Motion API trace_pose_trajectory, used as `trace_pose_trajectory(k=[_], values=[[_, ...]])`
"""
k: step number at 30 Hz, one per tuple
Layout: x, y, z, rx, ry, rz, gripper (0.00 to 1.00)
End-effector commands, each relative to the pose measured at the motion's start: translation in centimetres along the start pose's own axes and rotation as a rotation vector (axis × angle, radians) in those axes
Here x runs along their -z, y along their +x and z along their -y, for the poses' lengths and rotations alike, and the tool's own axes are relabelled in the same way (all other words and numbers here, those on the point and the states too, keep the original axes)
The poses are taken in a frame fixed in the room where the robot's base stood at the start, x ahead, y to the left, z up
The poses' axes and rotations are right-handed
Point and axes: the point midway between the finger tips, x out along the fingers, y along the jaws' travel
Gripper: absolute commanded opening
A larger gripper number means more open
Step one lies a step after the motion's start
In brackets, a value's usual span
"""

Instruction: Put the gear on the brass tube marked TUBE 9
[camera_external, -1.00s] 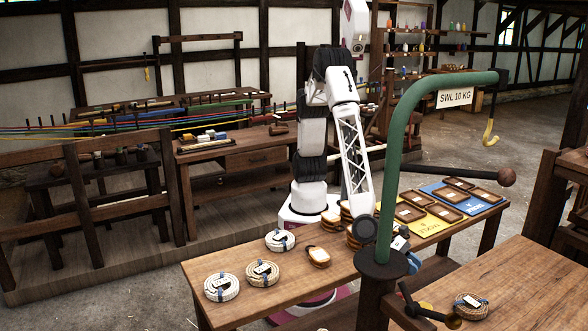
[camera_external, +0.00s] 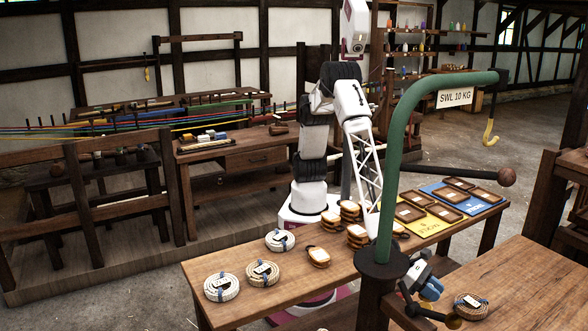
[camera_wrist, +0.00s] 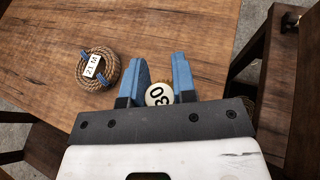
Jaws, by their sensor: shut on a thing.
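My gripper (camera_wrist: 158,75) has two blue fingers and is shut on a round cream disc (camera_wrist: 158,95) with dark digits, perhaps 30, turned sideways. The disc sits between the fingers close to the palm; what lies beneath it is hidden. In the external view my gripper (camera_external: 431,287) is small, low behind the crane post, near the left edge of the front right table (camera_external: 520,280). I cannot make out a gear or a brass tube marked TUBE 9 in either view.
A rope coil (camera_wrist: 97,68) tagged 21 M lies left of my fingers. A green crane arm (camera_external: 400,130) marked SWL 10 KG and a black crank handle (camera_external: 425,309) stand close by. The middle table holds coils, stacked blocks (camera_external: 357,235) and trays (camera_external: 410,212).

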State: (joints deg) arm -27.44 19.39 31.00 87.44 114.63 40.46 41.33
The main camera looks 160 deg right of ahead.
Motion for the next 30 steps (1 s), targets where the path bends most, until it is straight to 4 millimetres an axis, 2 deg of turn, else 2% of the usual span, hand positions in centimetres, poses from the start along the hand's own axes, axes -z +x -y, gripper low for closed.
trace_pose_trajectory(k=[11,22,30], values=[[0.1,0.1,0.1,0.000,0.000,0.000,0.00],[3.0,1.3,0.1,0.000,0.000,-0.001,0.00],[3.2,1.4,0.1,0.000,-0.001,0.000,0.00]])
